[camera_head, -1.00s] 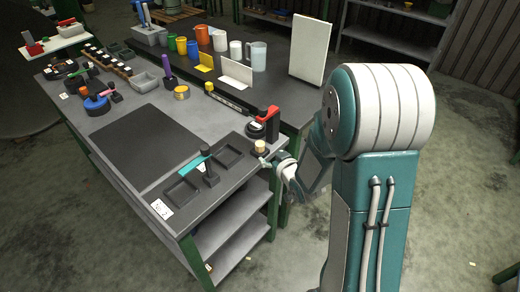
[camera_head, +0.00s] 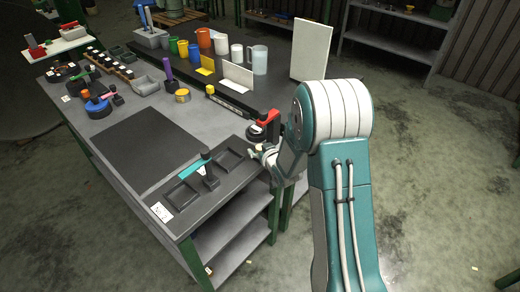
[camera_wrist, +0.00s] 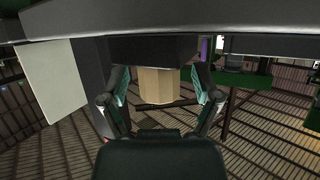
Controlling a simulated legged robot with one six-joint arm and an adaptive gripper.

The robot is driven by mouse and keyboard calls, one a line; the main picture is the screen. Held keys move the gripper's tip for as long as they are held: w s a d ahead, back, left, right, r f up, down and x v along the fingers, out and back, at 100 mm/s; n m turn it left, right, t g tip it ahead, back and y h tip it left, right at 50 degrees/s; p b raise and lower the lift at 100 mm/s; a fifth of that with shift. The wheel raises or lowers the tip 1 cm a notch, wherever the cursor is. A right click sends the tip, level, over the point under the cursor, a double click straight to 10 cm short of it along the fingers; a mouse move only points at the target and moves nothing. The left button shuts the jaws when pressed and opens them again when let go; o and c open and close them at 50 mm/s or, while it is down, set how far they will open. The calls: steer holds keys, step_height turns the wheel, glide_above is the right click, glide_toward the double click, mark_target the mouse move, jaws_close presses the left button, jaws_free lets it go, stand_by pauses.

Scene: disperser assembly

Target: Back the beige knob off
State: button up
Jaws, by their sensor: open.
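The beige knob (camera_wrist: 158,86) is in the middle of the wrist view, a faceted light-tan piece against a dark block. My gripper (camera_wrist: 162,98) is open, with one finger on each side of the knob and a visible gap at both sides. In the head view my gripper (camera_head: 262,152) is at the right corner of the workbench, and the knob is a small beige spot (camera_head: 258,148) largely hidden by the gripper and wrist.
The workbench (camera_head: 210,115) holds a dark tray with square recesses (camera_head: 228,160), a teal-handled tool (camera_head: 195,168) and a red-topped device (camera_head: 268,118) close behind my gripper. Cups and a white panel (camera_head: 311,50) stand farther back. Open floor lies right.

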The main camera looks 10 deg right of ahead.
jaws_close()
steer(key=shift+n+y, duration=0.3)
steer(key=shift+d+n+g+y, duration=0.1)
steer(key=shift+n+g+y, duration=0.3)
steer(key=shift+n+y, duration=0.45)
steer(key=shift+n+g+y, duration=1.2)
steer(key=shift+n+y, duration=0.65)
steer(key=shift+y, duration=0.1)
